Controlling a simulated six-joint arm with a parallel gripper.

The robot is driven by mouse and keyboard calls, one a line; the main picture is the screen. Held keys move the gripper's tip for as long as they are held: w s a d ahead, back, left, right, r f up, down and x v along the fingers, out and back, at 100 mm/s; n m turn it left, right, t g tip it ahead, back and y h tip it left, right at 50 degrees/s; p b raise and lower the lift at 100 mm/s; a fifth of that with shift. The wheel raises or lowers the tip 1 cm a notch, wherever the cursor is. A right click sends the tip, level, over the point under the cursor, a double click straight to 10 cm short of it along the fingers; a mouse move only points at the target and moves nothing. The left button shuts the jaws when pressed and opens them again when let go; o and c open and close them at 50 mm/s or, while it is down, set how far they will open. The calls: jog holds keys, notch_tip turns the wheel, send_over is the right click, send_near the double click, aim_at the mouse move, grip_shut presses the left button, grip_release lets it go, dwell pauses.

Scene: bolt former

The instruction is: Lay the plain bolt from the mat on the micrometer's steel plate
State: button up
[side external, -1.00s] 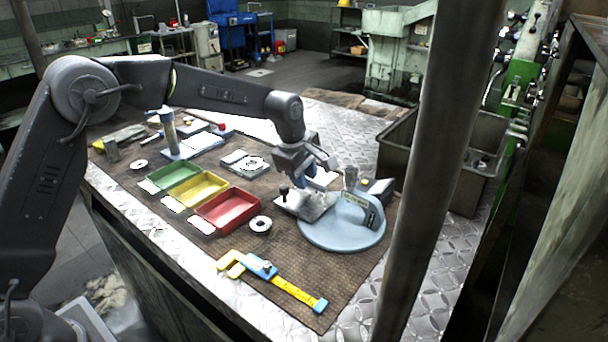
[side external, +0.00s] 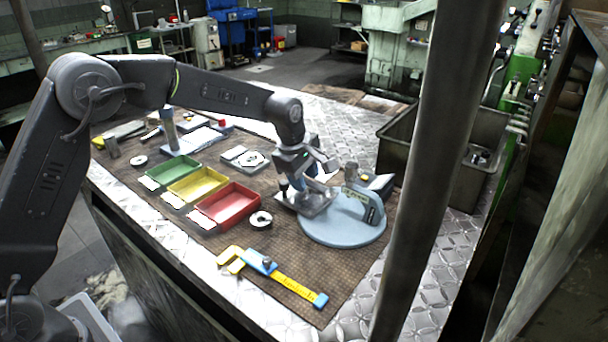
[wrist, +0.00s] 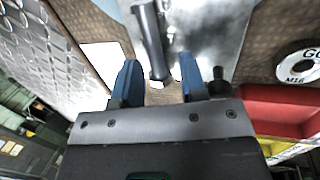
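The micrometer is a blue-grey round stand (side external: 345,232) at the bench's right in the side view, with its steel plate (side external: 315,207) on the left. In the wrist view the steel plate (wrist: 218,28) fills the top middle. A dark grey plain bolt (wrist: 150,40) lies between my two blue fingers there, at the plate's left edge. My gripper (wrist: 158,78) is open, with a gap on each side of the bolt. In the side view my gripper (side external: 308,188) is low over the plate and hides the bolt. I cannot tell whether the bolt fully rests on the plate.
A black knob (wrist: 219,84) stands close to my right finger in the wrist view. Red (side external: 228,206), yellow (side external: 197,185) and green (side external: 172,168) bins stand left of the micrometer. A ring gauge (side external: 260,219) and a yellow caliper (side external: 285,281) lie on the brown mat (side external: 225,262).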

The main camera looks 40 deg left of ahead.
jog(key=o, duration=0.3)
jog(key=s+a+r+m, duration=0.1)
jog(key=s+r+m, duration=0.1)
jog(key=s+r, duration=0.45)
jog(key=s+a+r+m, duration=0.1)
jog(key=s+r, duration=0.2)
jog(key=r, duration=0.7)
jog(key=s+a+f+m+t, duration=0.1)
jog(key=s+m, duration=0.4)
jog(key=s, duration=0.3)
jog(key=s+a+f+m+t, duration=0.1)
jog(key=s+f+m, duration=0.1)
jog(key=s+m, duration=0.3)
jog(key=s+a+f+m, duration=0.1)
jog(key=s+m, duration=0.4)
jog(key=s, duration=0.6)
jog(key=shift+s+f+t+y, duration=0.35)
jog(key=shift+f+t+y, duration=0.05)
jog(key=shift+f, duration=0.3)
